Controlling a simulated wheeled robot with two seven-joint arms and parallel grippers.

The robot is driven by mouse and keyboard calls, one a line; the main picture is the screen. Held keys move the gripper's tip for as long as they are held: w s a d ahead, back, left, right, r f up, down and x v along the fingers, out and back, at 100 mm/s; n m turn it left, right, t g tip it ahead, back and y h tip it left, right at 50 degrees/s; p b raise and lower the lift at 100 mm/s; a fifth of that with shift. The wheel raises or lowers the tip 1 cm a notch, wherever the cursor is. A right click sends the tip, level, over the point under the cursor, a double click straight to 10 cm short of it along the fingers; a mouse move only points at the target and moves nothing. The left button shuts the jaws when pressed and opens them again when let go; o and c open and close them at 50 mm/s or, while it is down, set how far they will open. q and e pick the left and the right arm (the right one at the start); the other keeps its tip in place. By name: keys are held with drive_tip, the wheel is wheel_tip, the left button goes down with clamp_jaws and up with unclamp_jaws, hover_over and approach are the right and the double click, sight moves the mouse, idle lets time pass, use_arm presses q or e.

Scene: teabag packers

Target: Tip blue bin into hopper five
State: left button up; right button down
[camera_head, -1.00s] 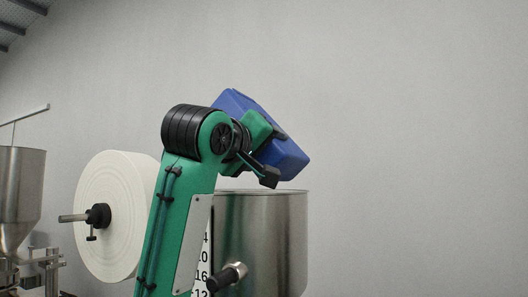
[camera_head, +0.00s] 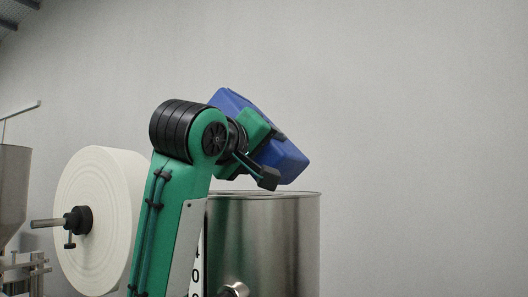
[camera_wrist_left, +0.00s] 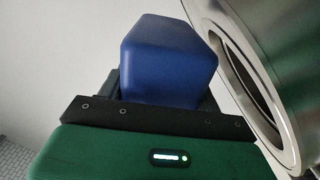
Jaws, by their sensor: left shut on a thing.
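The blue bin (camera_head: 281,160) is held tilted above the steel hopper (camera_head: 270,240), its lower right end just over the rim. The left gripper (camera_head: 262,135) is shut on the bin, and my green arm comes up from below, in front of the hopper's left side. In the left wrist view the bin (camera_wrist_left: 168,60) sits in the black jaws (camera_wrist_left: 150,112), with the hopper's round rim (camera_wrist_left: 245,85) close on the right. The bin's opening and contents are hidden in both views. My right gripper is not in view.
A large white paper roll (camera_head: 95,215) on a spindle stands left of my arm. Another steel hopper (camera_head: 12,195) is cut off at the left edge. The wall side at right is clear.

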sight(271, 147)
use_arm(q)
drive_tip(key=s, duration=0.1)
drive_tip(key=d, duration=0.1)
drive_tip(key=s, duration=0.1)
drive_tip(key=shift+s+d+r+b, duration=0.15)
drive_tip(key=shift+s+r+b, duration=0.15)
drive_tip(key=shift+s+d+n, duration=0.1)
drive_tip(key=shift+s+n, duration=0.15)
drive_tip(key=shift+n, duration=0.15)
drive_tip(key=shift+d, duration=0.1)
drive_tip(key=shift+w+f+n+b, duration=0.15)
drive_tip(key=shift+w+n+b, duration=0.15)
drive_tip(key=shift+d, duration=0.1)
drive_tip(key=shift+s, duration=0.3)
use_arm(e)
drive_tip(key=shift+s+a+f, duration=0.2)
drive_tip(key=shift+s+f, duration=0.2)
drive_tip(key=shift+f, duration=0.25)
use_arm(q)
drive_tip(key=shift+w, duration=0.1)
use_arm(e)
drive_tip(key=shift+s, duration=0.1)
use_arm(q)
drive_tip(key=shift+w, duration=0.1)
